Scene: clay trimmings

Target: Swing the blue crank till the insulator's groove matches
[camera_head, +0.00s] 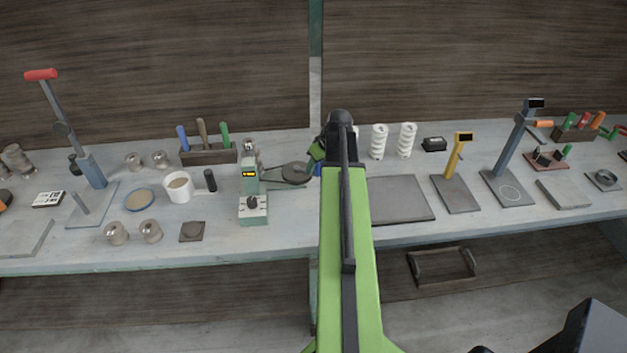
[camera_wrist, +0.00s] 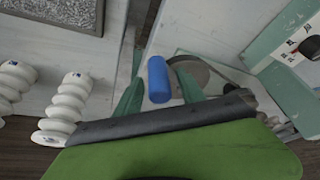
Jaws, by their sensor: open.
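The blue crank handle (camera_wrist: 158,80) shows in the wrist view between the two green fingers of my gripper (camera_wrist: 159,76). The fingers stand apart on either side of it; I cannot tell whether either touches it. A grey disc (camera_wrist: 190,76) lies just right of the handle. In the head view my gripper is mostly hidden by my arm, right of the green machine (camera_head: 250,178) with its dark round plate (camera_head: 295,172). A brownish insulator (camera_head: 249,146) shows behind the machine's display; its groove is too small to judge.
White ribbed insulators (camera_head: 378,141) stand right of my arm, and also show in the wrist view (camera_wrist: 65,108). A grey mat (camera_head: 402,199) lies at right. A white mug (camera_head: 178,187), a tool rack (camera_head: 208,155) and loose brown insulators (camera_head: 150,231) stand at left.

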